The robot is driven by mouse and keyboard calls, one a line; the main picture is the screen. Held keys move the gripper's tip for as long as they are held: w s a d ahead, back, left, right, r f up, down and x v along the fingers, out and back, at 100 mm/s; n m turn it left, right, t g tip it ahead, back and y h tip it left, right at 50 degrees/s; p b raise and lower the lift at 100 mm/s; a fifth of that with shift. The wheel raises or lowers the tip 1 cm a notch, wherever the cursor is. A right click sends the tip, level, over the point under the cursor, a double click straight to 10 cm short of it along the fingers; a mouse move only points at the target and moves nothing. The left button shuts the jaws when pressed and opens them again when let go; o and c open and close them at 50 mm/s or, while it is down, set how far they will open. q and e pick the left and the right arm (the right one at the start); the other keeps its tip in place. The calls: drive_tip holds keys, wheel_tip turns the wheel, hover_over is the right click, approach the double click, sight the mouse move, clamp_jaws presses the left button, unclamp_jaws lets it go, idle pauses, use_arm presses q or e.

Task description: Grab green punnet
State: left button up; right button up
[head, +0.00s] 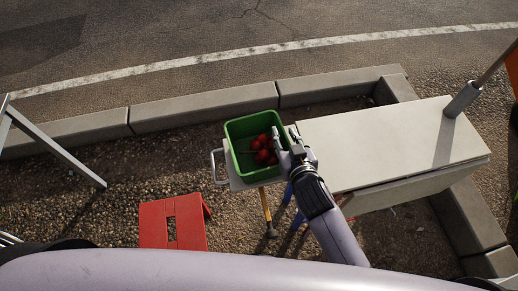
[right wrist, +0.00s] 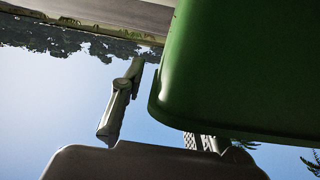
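The green punnet (head: 233,134) stands on the left end of a pale surface in the head view and holds several red fruits (head: 263,150). My right gripper (head: 285,137) is at the punnet's right side, its fingers apart. One finger is over the punnet's right edge and the other is outside it. In the right wrist view the punnet's green wall (right wrist: 240,70) fills the upper right. One finger (right wrist: 121,98) stands clear of the wall, and the other is mostly hidden behind the punnet. My left gripper is not in view.
A pale table top (head: 390,145) lies right of the punnet. A metal handle (head: 216,165) sticks out at its left. A red stool-like object (head: 173,223) stands on the gravel at lower left. A concrete kerb (head: 200,108) runs behind; a grey post (head: 462,99) stands at right.

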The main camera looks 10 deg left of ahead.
drive_tip(key=shift+w+a+f, duration=0.15)
drive_tip(key=shift+w, duration=0.15)
drive_tip(key=shift+c, duration=0.3)
drive_tip(key=shift+s, duration=0.1)
clamp_jaws()
